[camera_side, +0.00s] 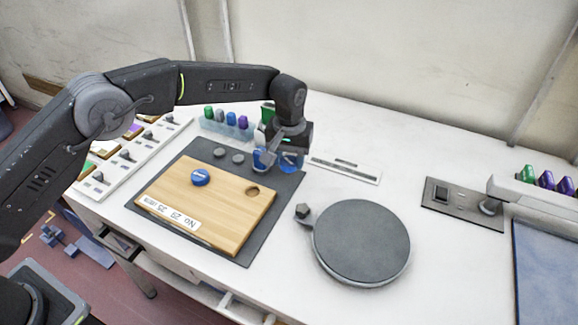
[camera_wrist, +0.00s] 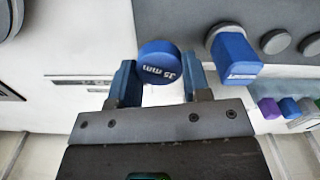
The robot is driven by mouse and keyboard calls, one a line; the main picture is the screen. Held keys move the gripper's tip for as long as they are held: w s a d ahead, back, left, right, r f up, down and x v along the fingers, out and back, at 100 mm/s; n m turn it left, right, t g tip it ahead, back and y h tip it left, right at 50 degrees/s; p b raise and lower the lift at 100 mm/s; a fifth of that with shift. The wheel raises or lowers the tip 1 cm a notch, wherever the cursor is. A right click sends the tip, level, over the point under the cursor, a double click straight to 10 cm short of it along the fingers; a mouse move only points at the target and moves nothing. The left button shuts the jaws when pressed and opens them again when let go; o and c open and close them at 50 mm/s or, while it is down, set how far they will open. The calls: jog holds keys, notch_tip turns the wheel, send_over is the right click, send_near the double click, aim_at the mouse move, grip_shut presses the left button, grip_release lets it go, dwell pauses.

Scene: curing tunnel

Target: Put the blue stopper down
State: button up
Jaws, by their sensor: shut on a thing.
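My gripper (camera_side: 279,160) is shut on a round blue stopper (camera_wrist: 160,62) marked "35 mm", which sits between its blue fingers. In the side view the held stopper (camera_side: 292,160) is by the far right corner of the dark mat (camera_side: 232,252). In the wrist view it is seen over white bench; whether it touches anything below is unclear. A second blue stopper (camera_wrist: 233,55) stands close to the right finger, in line with the grey discs. A third blue stopper (camera_side: 200,177) is on the wooden board (camera_side: 222,225), left of an empty round hole (camera_side: 252,191).
Two grey discs (camera_side: 228,155) lie on the mat behind the board. A rack of coloured stoppers (camera_side: 226,120) stands behind. A flat labelled strip (camera_side: 345,169) lies right of my gripper.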

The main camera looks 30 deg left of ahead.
aim_at(289, 160)
jog(key=shift+f, duration=1.55)
jog(key=shift+f, duration=0.1)
jog(key=shift+f, duration=0.1)
jog(key=o, duration=0.9)
